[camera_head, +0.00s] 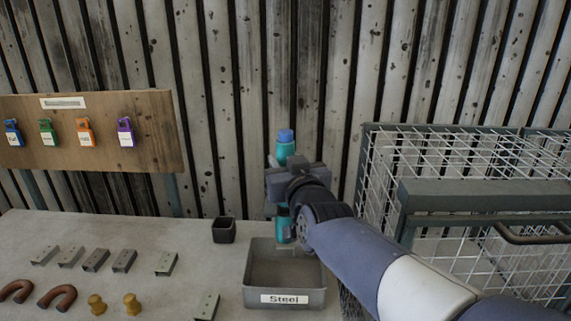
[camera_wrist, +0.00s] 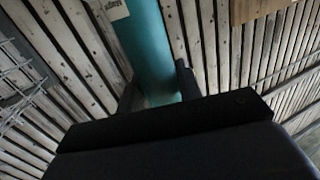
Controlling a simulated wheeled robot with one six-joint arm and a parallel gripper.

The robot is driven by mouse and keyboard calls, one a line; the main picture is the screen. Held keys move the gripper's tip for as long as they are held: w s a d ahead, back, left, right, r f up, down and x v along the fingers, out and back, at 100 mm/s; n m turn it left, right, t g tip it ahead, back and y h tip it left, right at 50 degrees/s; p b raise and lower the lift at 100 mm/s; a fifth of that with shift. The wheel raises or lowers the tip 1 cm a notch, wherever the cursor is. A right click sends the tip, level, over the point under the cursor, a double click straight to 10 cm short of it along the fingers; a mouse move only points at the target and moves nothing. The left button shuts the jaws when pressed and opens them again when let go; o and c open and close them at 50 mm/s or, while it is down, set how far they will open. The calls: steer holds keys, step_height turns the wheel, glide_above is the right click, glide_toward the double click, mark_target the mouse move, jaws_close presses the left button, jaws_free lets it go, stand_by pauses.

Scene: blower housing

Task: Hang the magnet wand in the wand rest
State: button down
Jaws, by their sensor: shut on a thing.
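A teal cylinder with a blue top, which looks like the magnet wand (camera_head: 285,148), stands upright in my gripper (camera_head: 284,178). Its lower part shows below the gripper, at the back edge of the steel tray; I cannot tell whether its end touches anything. In the wrist view the teal wand (camera_wrist: 150,50) lies between the two dark fingers of my gripper (camera_wrist: 158,88). A small dark square cup (camera_head: 223,237), open at the top, stands on the bench left of the wand; it may be the wand rest, but no label shows.
A grey tray labelled Steel (camera_head: 285,299) is at the bench's front right. Several metal channels (camera_head: 96,260), two brown horseshoe magnets (camera_head: 57,297) and two brass knobs (camera_head: 131,304) lie left. A wire cage (camera_head: 480,160) stands right. A wooden board (camera_head: 80,105) holds coloured tags.

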steer(key=shift+r, duration=0.1)
steer(key=c, duration=0.9)
jaws_free()
steer(key=v, duration=1.1)
steer(key=shift+w, duration=0.1)
steer(key=shift+w, duration=0.1)
